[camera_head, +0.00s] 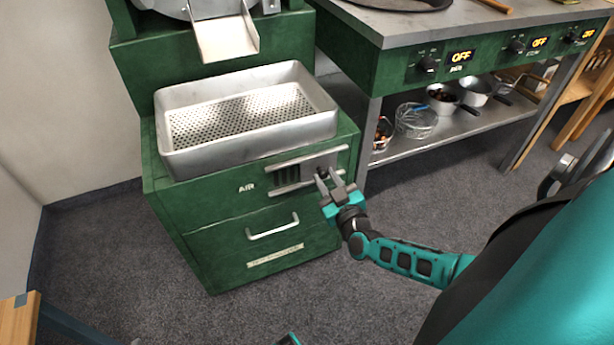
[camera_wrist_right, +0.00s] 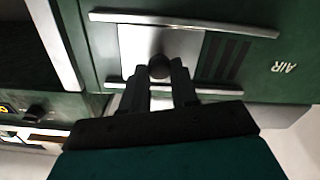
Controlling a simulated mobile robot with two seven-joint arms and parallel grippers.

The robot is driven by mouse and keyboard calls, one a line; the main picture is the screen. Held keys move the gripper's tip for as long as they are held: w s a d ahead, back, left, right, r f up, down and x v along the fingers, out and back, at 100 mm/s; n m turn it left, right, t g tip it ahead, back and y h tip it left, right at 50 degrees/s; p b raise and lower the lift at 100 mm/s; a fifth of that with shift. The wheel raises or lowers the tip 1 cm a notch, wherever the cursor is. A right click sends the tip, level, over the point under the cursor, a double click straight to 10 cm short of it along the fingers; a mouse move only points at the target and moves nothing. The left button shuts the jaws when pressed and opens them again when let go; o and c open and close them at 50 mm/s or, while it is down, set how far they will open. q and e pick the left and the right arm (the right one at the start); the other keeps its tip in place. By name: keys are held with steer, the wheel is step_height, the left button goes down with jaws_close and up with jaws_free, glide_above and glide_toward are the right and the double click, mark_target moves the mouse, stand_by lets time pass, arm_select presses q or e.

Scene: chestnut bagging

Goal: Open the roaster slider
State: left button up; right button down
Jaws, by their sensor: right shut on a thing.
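The roaster slider is a plain metal plate (camera_head: 313,165) between two metal rails on the green roaster front, beside the word AIR. It also shows in the right wrist view (camera_wrist_right: 140,42). Dark vent slots (camera_head: 286,178) show beside the plate, on its AIR side, and are seen in the wrist view too (camera_wrist_right: 226,57). A round dark knob (camera_wrist_right: 159,66) stands out from the plate. My right gripper (camera_head: 329,180) is at the plate with its two fingers (camera_wrist_right: 160,82) shut on the knob from either side.
A perforated metal tray (camera_head: 322,120) sits above the slider, under a metal chute (camera_head: 224,38). A drawer with a handle (camera_head: 272,232) is below. A steel stove table (camera_head: 400,30) with pots on its lower shelf stands at right. The floor in front is clear.

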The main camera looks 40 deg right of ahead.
steer(key=shift+s+d, duration=0.15)
steer(key=shift+d, duration=0.4)
arm_select(q)
steer(key=shift+f, duration=0.1)
steer(key=shift+a, duration=0.1)
steer(key=shift+s, duration=0.1)
arm_select(e)
steer(key=c, duration=0.9)
jaws_free()
steer(key=shift+o, duration=0.2)
steer(key=shift+s+a, duration=0.15)
steer(key=shift+s, duration=0.15)
arm_select(q)
steer(key=shift+s+a+r+p, duration=0.1)
steer(key=shift+a+r+p, duration=0.1)
steer(key=shift+r+p, duration=0.55)
steer(key=shift+s+a+r+p, duration=0.15)
steer(key=shift+r+p, duration=0.15)
steer(key=shift+p, duration=0.7)
arm_select(e)
steer(key=v, duration=1.2)
steer(key=shift+s, duration=0.2)
arm_select(q)
steer(key=shift+w+d+r, duration=0.1)
arm_select(e)
steer(key=shift+w+f, duration=0.1)
